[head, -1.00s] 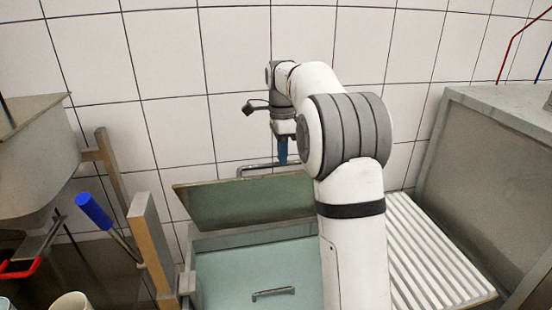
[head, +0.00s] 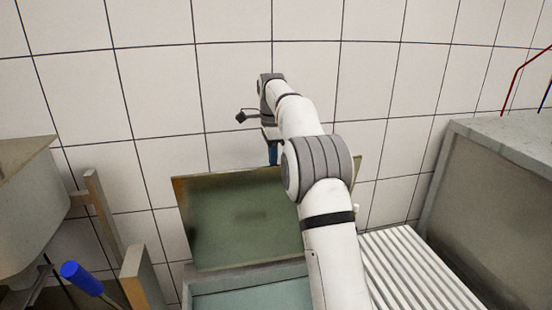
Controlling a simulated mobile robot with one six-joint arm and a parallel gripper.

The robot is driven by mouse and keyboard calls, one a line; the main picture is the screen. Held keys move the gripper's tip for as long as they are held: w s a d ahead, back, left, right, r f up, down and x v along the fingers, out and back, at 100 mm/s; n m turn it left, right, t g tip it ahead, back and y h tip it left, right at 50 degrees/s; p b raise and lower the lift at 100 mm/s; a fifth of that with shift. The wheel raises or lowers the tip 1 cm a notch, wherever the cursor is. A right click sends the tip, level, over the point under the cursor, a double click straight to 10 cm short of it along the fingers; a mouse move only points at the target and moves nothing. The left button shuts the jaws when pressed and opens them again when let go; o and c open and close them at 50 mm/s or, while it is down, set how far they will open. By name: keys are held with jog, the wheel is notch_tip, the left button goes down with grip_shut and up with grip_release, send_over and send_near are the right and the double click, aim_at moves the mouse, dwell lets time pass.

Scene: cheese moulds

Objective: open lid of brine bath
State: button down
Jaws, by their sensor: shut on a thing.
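The brine bath (head: 235,277) is a grey-rimmed basin with pale teal liquid at the bottom middle of the head view. Its greenish lid (head: 235,215) stands steeply tilted up at the far side, in front of the tiled wall. My gripper (head: 273,155) is behind the lid's upper edge, shut on the lid's handle. The handle and the fingertips are hidden behind the lid. My arm covers the right part of the lid and bath.
A white slatted rack (head: 415,270) lies right of the bath, beside a large grey metal unit (head: 490,180). At left are a metal vat (head: 25,205), wooden posts (head: 140,280) and a blue-handled tool (head: 80,275). The tiled wall (head: 160,90) is close behind the lid.

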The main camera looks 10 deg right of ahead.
jog(key=shift+f, duration=1.4)
jog(key=c, duration=2)
grip_release()
jog(key=o, duration=0.3)
jog(key=shift+w+f+g, duration=0.15)
jog(key=shift+w+f, duration=0.1)
jog(key=shift+w, duration=0.25)
jog(key=shift+w+f+g, duration=0.15)
jog(key=shift+w+f, duration=0.1)
jog(key=shift+w, duration=0.25)
jog(key=shift+o, duration=0.8)
jog(key=shift+r, duration=0.1)
jog(key=shift+o, duration=0.7)
jog(key=shift+s+r, duration=0.4)
notch_tip(320, 180, up, 8)
jog(key=shift+w+f, duration=0.15)
jog(key=shift+w, duration=0.25)
